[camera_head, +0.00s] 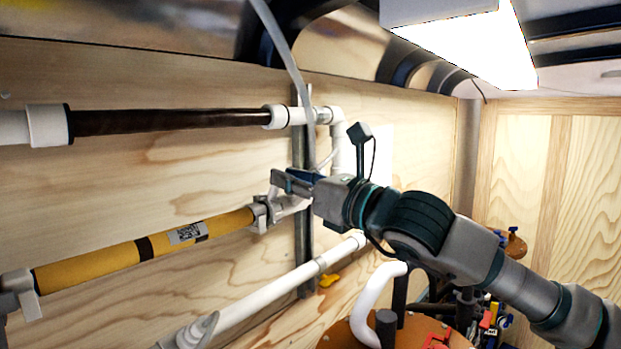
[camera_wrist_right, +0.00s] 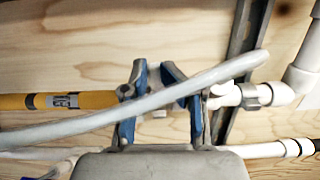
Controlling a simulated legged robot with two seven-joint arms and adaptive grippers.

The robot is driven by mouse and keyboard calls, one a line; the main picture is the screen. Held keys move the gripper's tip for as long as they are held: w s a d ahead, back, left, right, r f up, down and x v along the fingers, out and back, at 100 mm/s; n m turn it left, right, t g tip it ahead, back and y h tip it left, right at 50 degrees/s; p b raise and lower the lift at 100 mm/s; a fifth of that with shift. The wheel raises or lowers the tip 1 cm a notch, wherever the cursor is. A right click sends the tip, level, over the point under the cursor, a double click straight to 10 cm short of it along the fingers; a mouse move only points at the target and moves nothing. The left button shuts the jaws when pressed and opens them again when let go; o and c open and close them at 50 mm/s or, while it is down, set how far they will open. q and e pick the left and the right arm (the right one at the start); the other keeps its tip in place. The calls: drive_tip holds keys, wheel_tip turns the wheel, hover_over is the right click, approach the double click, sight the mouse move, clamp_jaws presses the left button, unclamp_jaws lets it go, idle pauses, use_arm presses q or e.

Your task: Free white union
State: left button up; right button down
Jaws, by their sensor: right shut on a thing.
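The yellow filter tube (camera_head: 150,248) with a printed label runs along the wooden wall and ends in a grey clamp (camera_head: 262,214). A white union (camera_head: 290,204) joins its right end to the white pipework; it is largely hidden by my gripper and a hose. My right gripper (camera_head: 283,184) reaches in from the right and is shut on the union. In the right wrist view the blue-padded fingers (camera_wrist_right: 157,88) stand either side of the line, with a small white part (camera_wrist_right: 159,114) between them. My left gripper is not in view.
A grey hose (camera_head: 284,48) hangs down and crosses before the fingers in the wrist view. A dark filter tube (camera_head: 170,121) lies above, a white pipe (camera_head: 270,290) below. A vertical metal strut (camera_head: 303,240) stands behind. A cluttered brown round surface (camera_head: 340,335) is below right.

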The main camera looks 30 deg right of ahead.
drive_tip(key=shift+w+a+f, duration=0.3)
drive_tip(key=shift+w+f, duration=0.1)
drive_tip(key=shift+f, duration=0.35)
drive_tip(key=c, duration=1.4)
unclamp_jaws()
drive_tip(key=shift+o, duration=0.2)
drive_tip(key=shift+a+f+g, duration=0.15)
drive_tip(key=shift+a+g, duration=0.15)
